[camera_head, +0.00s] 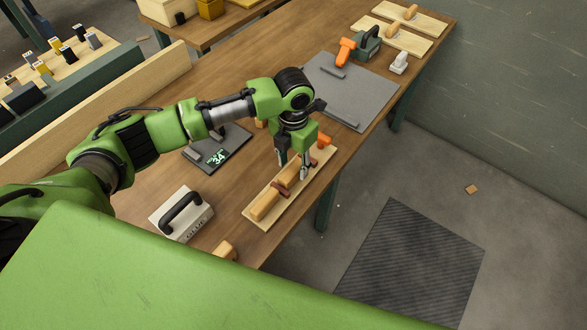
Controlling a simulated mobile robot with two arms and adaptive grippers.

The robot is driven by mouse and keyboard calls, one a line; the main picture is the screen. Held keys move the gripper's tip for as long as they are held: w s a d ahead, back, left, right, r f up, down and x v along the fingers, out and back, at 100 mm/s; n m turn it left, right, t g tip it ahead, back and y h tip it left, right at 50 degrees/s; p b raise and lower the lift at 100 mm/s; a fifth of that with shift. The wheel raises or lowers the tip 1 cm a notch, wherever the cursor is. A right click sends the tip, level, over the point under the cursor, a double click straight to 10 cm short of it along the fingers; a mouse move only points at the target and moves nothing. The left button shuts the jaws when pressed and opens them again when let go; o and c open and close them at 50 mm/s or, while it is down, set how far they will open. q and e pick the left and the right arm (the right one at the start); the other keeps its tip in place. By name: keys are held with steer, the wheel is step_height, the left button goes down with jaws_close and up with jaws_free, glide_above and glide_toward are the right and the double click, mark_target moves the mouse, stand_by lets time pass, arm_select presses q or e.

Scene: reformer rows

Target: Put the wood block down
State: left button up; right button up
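A long, light wood block (265,205) is over a pale board (262,222) near the front edge of the workbench. Dark brown pieces (281,188) cross it, and an orange part (323,140) is at its far end. My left gripper (293,172) points down over the middle of this block. Its two fingers are apart, one on each side of the block. I cannot tell whether they press on it, or whether the block touches the board. The gripper hides part of the block's far half. My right gripper is not in view.
A white box with a black handle (182,214) and a dark scale (217,150) stand left of the board. A small wood piece (225,250) is at the front edge. A grey mat (350,92), an orange-and-green tool (358,46) and more boards (395,35) are farther back.

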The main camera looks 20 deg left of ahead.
mark_target(294, 168)
arm_select(q)
step_height(294, 168, up, 9)
steer(key=b, duration=0.1)
steer(key=shift+r, duration=0.2)
stand_by(0.5)
